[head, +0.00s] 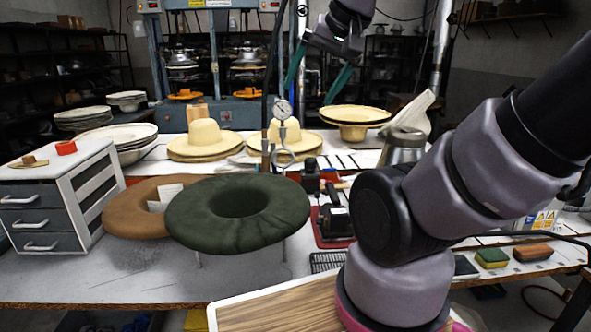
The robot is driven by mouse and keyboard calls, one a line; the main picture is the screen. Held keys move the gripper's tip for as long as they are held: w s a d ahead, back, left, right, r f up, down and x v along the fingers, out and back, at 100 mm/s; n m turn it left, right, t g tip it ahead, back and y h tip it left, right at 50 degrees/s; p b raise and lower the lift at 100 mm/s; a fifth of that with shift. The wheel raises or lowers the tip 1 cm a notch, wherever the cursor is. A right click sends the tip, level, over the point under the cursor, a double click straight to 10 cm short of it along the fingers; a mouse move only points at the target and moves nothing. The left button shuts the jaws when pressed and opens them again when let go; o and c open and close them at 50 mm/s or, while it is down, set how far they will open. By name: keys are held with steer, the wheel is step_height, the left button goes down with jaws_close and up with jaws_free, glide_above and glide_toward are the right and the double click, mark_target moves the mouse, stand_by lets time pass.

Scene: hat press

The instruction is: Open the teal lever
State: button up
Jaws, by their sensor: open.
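I cannot make out a teal lever for certain in the head view. A blue-grey press frame (234,112) stands at the back, behind the tables. My gripper (309,97) is at the top centre, pointing down, with its two teal-green fingers spread apart and nothing between them. It appears above the work table, to the right of a dial gauge (283,109) on a thin upright pipe. My own arm covers much of the right side and hides part of the tables there.
A dark green ring-shaped cushion (238,236) and a brown one (128,212) stand at the front left, beside a drawer cabinet (45,215). Straw hats (203,134) stand on the table behind. A wooden board (275,311) lies at the front. A steel jug (404,148) stands right of centre.

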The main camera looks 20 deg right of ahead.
steer(key=shift+w, duration=0.15)
steer(key=c, duration=0.7)
steer(key=shift+g+h, duration=0.7)
steer(key=shift+h, duration=0.2)
steer(key=w, duration=0.9)
steer(key=w+d, duration=0.1)
steer(key=w, duration=0.4)
steer(key=shift+d+f, duration=0.1)
steer(key=shift+f, duration=0.2)
steer(key=shift+c, duration=0.5)
steer(key=n+g+h, duration=0.1)
steer(key=g, duration=0.1)
glide_above(256, 169)
steer(key=s+a, duration=0.1)
steer(key=s, duration=0.4)
step_height(256, 169, down, 25)
steer(key=x, duration=0.7)
steer(key=w+x, duration=0.1)
steer(key=x, duration=0.3)
steer(key=shift+r, duration=0.2)
jaws_close()
